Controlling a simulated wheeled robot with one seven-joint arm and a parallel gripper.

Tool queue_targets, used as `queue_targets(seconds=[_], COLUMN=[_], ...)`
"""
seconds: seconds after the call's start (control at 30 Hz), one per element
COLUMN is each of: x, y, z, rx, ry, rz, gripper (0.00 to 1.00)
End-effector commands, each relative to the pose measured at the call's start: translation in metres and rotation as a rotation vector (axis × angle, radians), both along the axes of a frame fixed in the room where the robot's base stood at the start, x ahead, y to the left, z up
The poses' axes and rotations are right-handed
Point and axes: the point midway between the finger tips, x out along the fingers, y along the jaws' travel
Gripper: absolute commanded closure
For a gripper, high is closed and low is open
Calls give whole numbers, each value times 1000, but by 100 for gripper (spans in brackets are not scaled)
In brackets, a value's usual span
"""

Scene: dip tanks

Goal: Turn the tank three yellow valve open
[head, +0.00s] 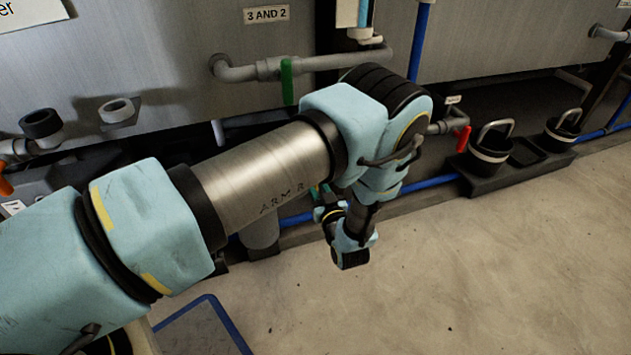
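No yellow valve shows clearly in the head view; my arm covers much of the lower pipework. A sign reading "3 AND 2" (266,15) is on the grey tank wall (150,45). Below it, a grey pipe (240,73) carries a green valve handle (287,82) that hangs down. My gripper end (350,257) is low, in front of the tanks and above the concrete floor. Its fingers are too small and dark to tell open from shut, and I see nothing held in it.
A red valve handle (462,139) is on a pipe at the right. Two dark buckets with metal handles, one nearer (490,150) and one farther (563,130), stand on a dark base. Blue pipe runs low along the tanks. The concrete floor (480,265) at lower right is clear.

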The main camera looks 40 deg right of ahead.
Motion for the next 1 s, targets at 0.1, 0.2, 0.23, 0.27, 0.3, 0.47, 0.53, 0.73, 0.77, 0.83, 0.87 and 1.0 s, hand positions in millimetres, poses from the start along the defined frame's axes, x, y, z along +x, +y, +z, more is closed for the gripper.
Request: queue_targets(seconds=[0.1, 0.2, 0.23, 0.27, 0.3, 0.47, 0.53, 0.73, 0.77, 0.83, 0.87, 1.0], x=[0, 0, 0, 0, 0, 0, 0, 0, 0, 0, 0, -1], y=[0, 0, 0, 0, 0, 0, 0, 0, 0, 0, 0, 0], z=[-2, -2, -2, -2, -2, -2, -2, -1, -1, -1, -1, 0], rx=[-10, -13, -14, -14, -14, -13, -13, -13, -13, -13, -13, -14], ry=[7, 10, 10, 10, 10, 10, 10, 7, 7, 7, 7, 6], rz=[0, 0, 0, 0, 0, 0, 0, 0, 0, 0, 0, 0], gripper=[100, 100, 100, 100, 100, 100, 68, 45, 43, 43, 43, 43])
